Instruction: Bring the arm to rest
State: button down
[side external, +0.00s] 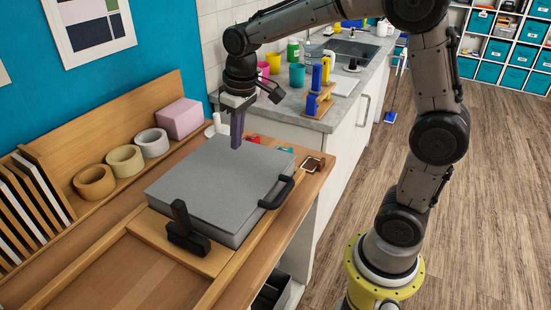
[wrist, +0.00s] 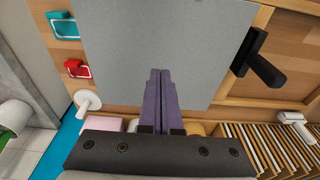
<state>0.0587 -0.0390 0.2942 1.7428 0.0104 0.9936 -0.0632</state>
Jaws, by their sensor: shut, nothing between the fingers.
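My gripper (side external: 236,145) points down over the back part of a grey flat case or press (side external: 215,185) on the wooden bench. Its purple fingers are together with nothing between them. In the wrist view my gripper (wrist: 160,72) shows shut against the grey top (wrist: 200,35). I cannot tell whether the fingertips touch that surface or hover just above it. A black handle (side external: 278,193) is on the case's right side, and a black T-shaped handle (side external: 186,230) stands at its front.
Several tape rolls (side external: 94,182) and a pink block (side external: 180,118) line the wooden ledge behind. Upright panels (side external: 32,195) stand at left. A grey counter (side external: 290,110) holds cups, bottles and a blue-and-yellow item on a wooden stand. The wooden tray area (side external: 110,272) in front is bare.

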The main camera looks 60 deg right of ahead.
jog(key=s+a+r+t, duration=0.2)
jog(key=s+r+t, duration=0.1)
jog(key=s+r, duration=0.6)
jog(key=s+f, duration=0.6)
jog(key=s, duration=0.6)
jog(key=shift+f+t, duration=0.15)
jog(key=shift+t, duration=0.25)
